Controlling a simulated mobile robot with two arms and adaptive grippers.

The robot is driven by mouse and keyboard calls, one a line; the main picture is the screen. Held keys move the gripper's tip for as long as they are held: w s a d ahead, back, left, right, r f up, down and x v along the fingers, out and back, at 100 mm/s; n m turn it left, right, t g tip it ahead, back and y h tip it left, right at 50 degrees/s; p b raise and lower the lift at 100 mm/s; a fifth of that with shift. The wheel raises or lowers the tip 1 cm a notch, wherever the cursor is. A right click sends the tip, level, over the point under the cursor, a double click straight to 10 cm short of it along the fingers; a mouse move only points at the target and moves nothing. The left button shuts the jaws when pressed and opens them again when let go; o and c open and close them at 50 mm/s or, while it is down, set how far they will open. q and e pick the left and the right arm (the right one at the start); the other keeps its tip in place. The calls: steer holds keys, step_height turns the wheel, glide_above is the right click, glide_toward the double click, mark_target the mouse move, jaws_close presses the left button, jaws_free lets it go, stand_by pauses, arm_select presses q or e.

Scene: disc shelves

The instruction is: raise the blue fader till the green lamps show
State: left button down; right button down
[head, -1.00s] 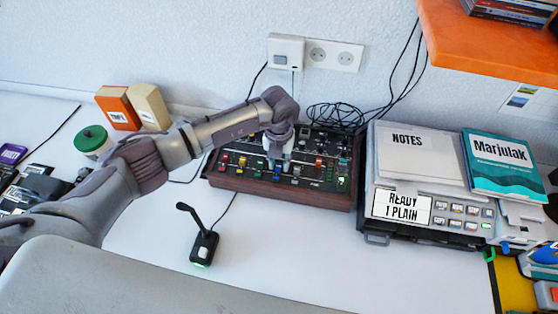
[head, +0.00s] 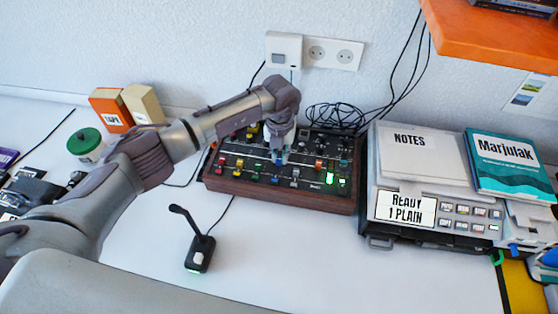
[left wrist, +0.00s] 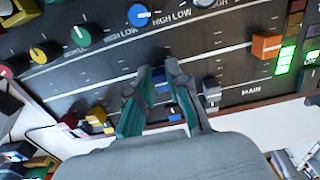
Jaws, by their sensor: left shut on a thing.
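The mixing desk (head: 225,180) is a dark panel in a brown wooden case, with knobs and coloured faders. My left gripper (head: 280,160) reaches down onto its middle and is shut on the blue fader (head: 278,162). In the left wrist view the gripper's fingers (left wrist: 161,76) stand on either side of the blue fader cap (left wrist: 161,87), which they partly hide. The green lamps (head: 329,178) glow brightly at the desk's right side; in the left wrist view the lit green lamps (left wrist: 286,58) are at the right edge. My right gripper is out of view.
A grey machine (head: 372,200) with a notes pad and a book stands close to the desk's right. A small black microphone (head: 200,255) stands in front. An orange shelf (head: 490,40) overhangs at upper right. The white table between the microphone and the machine is clear.

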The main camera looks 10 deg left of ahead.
mark_target(280, 157)
arm_select(q)
steer(key=c, duration=1.1)
jaws_free()
step_height(280, 157, up, 12)
